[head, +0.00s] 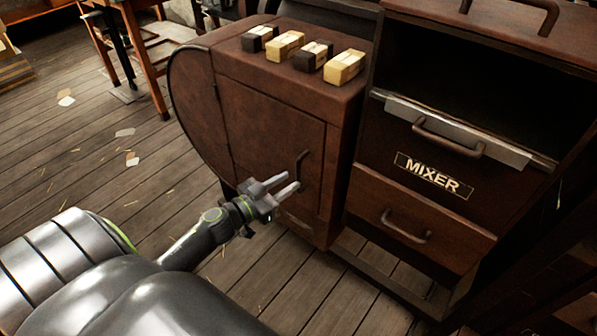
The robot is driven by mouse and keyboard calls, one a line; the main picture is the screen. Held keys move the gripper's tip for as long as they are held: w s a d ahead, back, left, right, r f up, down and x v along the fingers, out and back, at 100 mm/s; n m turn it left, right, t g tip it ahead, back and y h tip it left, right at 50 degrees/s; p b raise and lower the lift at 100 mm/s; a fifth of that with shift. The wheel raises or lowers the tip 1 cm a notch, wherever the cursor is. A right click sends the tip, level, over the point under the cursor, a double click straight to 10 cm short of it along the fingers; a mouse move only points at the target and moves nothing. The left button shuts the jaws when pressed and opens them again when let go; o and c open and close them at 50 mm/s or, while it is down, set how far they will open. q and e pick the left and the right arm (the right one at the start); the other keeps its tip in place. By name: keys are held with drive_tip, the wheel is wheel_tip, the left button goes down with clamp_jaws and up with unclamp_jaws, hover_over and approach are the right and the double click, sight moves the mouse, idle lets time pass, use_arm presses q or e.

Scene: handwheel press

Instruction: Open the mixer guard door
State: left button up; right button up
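A brown cabinet door (265,145) with a dark upright handle (301,168) is on the front of the rounded machine housing, in the middle of the head view. It looks shut. To its right stands the unit labelled MIXER (433,176), whose front panel has a curved handle (447,137) below a dark opening. Which panel is the guard door is not marked. My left gripper (291,182) is open and empty, its fingers apart, with its tips close to the lower end of the upright handle. Contact cannot be told. My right gripper is not in view.
Several dark and pale blocks (285,46) sit on top of the housing. A lower drawer (415,215) with its own handle is under the MIXER panel. A wooden table (150,70) stands at the back left. Plank floor with paper scraps is open at left.

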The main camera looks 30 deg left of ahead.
sight(297, 177)
use_arm(q)
drive_tip(key=shift+x, duration=2.35)
clamp_jaws()
